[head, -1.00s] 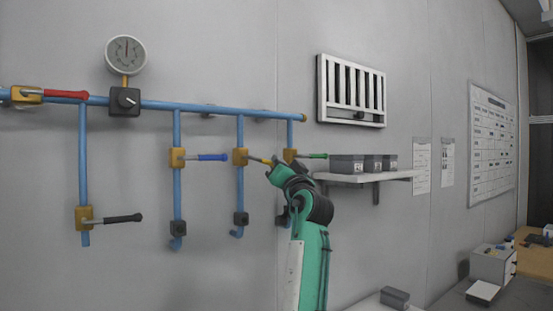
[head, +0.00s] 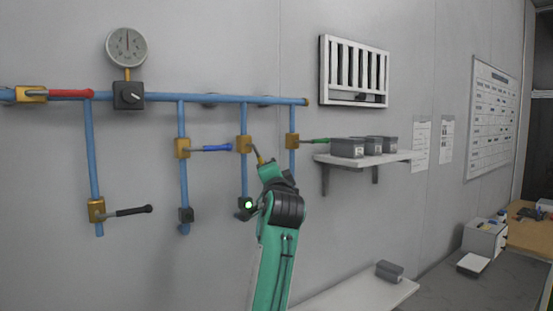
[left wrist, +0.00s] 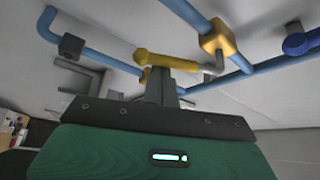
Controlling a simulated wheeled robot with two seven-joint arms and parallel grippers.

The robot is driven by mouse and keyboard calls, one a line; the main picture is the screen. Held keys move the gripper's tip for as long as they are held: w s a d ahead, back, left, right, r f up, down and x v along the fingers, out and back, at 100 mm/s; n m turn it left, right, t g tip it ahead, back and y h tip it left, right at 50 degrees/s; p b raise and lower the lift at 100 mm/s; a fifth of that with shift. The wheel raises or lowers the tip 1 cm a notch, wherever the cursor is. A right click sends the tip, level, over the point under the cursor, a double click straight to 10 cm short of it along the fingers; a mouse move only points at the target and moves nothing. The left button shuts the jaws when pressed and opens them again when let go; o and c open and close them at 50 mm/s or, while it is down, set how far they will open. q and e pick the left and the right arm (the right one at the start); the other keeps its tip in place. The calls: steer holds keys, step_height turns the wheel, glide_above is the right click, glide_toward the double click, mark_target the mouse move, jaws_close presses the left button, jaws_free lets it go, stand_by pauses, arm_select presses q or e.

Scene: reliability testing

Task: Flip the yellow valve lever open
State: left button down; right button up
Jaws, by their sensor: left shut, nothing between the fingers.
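The yellow valve lever (head: 259,156) is on the third drop pipe from the left in the head view. It slopes steeply down to the right from its brass valve body (head: 244,144). My left gripper (head: 264,164) is at the lever's lower end and hides part of it. In the left wrist view the yellow handle (left wrist: 168,62) lies across the tips of my shut left fingers (left wrist: 164,82), apparently touching them. Its metal stem (left wrist: 209,72) leads to the valve body (left wrist: 217,38). Nothing is held between the fingers. My right gripper is not in view.
Levers with blue (head: 212,148), green (head: 315,141), red (head: 70,93) and black (head: 134,211) handles are on neighbouring valves. A gauge (head: 127,46) is above the blue pipe (head: 215,102). A shelf (head: 365,158) with grey bins is right of my arm.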

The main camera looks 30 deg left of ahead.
arm_select(q)
steer(key=shift+s+a+f, duration=0.25)
steer(key=shift+s+a, duration=0.05)
steer(key=shift+s, duration=0.35)
steer(key=shift+s+a+f, duration=0.2)
steer(key=shift+s+a, duration=0.05)
steer(key=shift+s, duration=0.4)
